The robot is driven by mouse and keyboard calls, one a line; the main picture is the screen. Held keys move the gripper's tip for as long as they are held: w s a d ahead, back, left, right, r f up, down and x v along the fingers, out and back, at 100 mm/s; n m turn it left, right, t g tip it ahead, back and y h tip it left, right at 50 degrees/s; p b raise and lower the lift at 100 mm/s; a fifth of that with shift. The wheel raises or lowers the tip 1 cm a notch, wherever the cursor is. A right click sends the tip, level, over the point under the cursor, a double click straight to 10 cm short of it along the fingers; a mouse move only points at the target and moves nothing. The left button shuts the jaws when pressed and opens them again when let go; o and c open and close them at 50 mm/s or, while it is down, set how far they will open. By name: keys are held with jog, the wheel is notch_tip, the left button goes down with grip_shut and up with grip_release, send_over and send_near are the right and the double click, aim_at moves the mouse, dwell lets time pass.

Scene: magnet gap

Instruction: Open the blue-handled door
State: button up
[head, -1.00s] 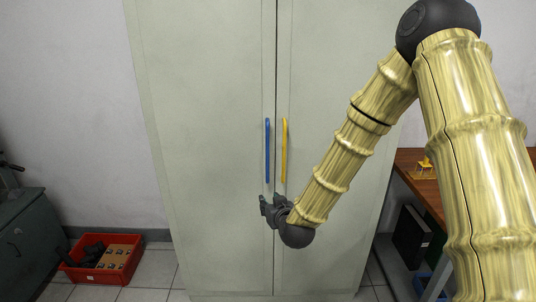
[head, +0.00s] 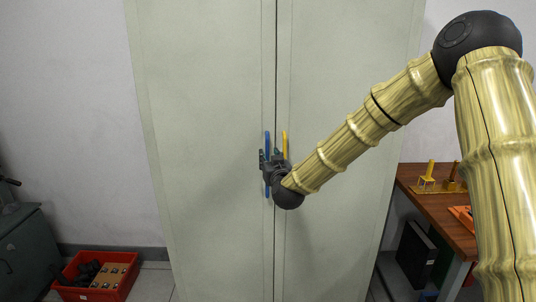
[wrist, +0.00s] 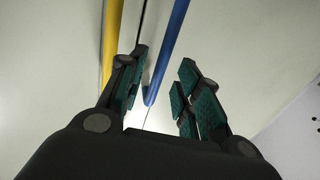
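A tall pale grey-green cabinet (head: 205,110) has two doors meeting at a centre seam. The left door carries a vertical blue handle (head: 267,142), the right door a yellow handle (head: 285,144). My gripper (head: 264,158) is in front of the blue handle and hides its middle; the lower end shows beneath. In the wrist view my gripper (wrist: 164,65) is open, with green-padded fingers apart. The blue handle (wrist: 168,48) runs between the fingers, nearer the left one. I cannot tell whether they touch. The yellow handle (wrist: 111,40) is outside the left finger. Both doors look shut.
A wooden table (head: 440,220) with small yellow objects stands at right. The floor in front of the cabinet is mostly out of view.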

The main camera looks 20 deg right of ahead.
aim_at(268, 154)
jog(key=shift+w+d, duration=0.15)
jog(key=shift+w, duration=1.7)
grip_shut()
